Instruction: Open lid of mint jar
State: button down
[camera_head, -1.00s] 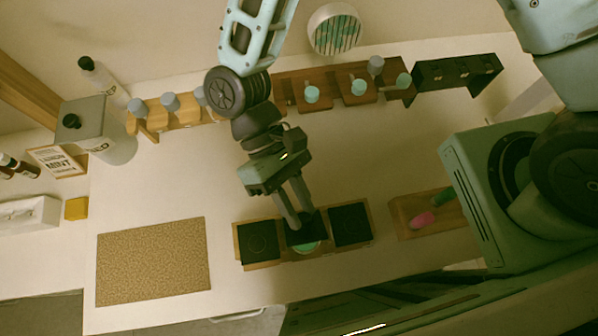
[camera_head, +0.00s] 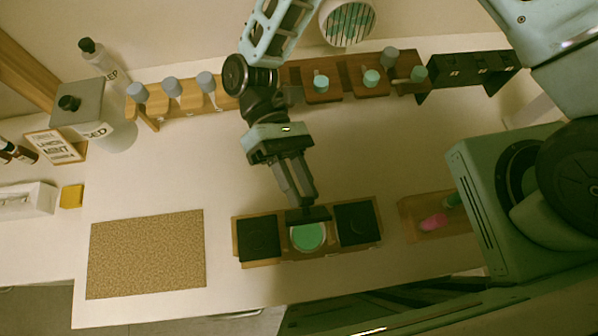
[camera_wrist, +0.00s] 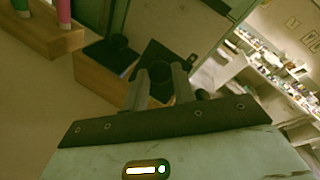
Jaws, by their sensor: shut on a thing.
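A wooden holder (camera_head: 275,264) has three square compartments along the front of the counter. The middle jar (camera_head: 308,238) is uncovered and shows round green contents; I can read no label on it. My gripper (camera_head: 304,204) is shut on a dark lid (camera_head: 318,214) by its knob, above the back edge of the middle jar. In the wrist view the knob (camera_wrist: 161,71) sits between my two fingers and the dark lid (camera_wrist: 168,55) appears tilted. The left lid (camera_head: 259,239) and right lid (camera_head: 357,223) cover their compartments.
A speckled mat (camera_head: 146,254) lies to the left. A wooden tray (camera_head: 407,218) with a pink item (camera_head: 433,222) lies to the right. Bottle racks (camera_head: 172,104) line the back, with a black rack (camera_head: 462,70) at right. The counter's middle is clear.

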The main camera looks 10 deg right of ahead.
jog(key=c, duration=1.1)
grip_release()
jog(key=shift+w+a, duration=0.1)
jog(key=shift+b+v, duration=3.15)
jog(key=shift+v, duration=5.45)
jog(key=shift+r, duration=0.1)
